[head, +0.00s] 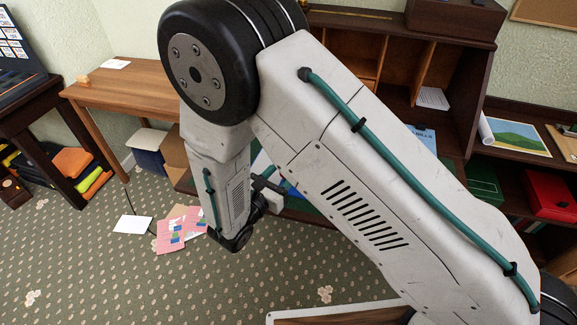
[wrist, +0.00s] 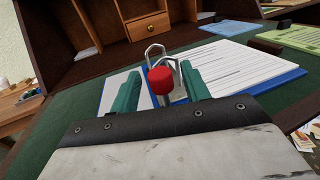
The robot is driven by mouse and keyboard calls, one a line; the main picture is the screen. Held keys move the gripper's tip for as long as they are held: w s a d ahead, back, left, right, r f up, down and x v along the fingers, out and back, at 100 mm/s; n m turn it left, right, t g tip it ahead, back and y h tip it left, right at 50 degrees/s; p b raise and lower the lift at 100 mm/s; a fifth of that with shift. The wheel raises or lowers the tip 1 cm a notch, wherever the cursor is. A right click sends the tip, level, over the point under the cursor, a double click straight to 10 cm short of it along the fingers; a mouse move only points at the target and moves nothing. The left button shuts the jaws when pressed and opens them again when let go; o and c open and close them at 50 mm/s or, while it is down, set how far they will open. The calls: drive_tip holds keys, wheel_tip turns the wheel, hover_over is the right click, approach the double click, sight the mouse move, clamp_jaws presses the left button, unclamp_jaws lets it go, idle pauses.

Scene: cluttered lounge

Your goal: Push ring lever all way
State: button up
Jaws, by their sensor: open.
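In the wrist view a red knob (wrist: 161,85) sits between the two teal fingers of my gripper (wrist: 160,74). The fingers are open, with one on each side of the knob; whether either touches it I cannot tell. Just behind the knob stand bent metal rings (wrist: 156,50). They rise from a blue binder (wrist: 288,78) with white printed sheets (wrist: 238,62), lying on the green desk top. The knob's stem and the base of the mechanism are hidden. In the head view my arm covers most of the desk and the binder.
Behind the binder is a dark wooden hutch with a small drawer (wrist: 148,27) and open compartments. A green sheet (wrist: 298,38) lies to the right. In the head view, a wooden side table (head: 135,85) stands left, and pink papers (head: 178,230) lie on the patterned carpet.

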drive_tip(key=shift+x, duration=1.55)
drive_tip(key=c, duration=1)
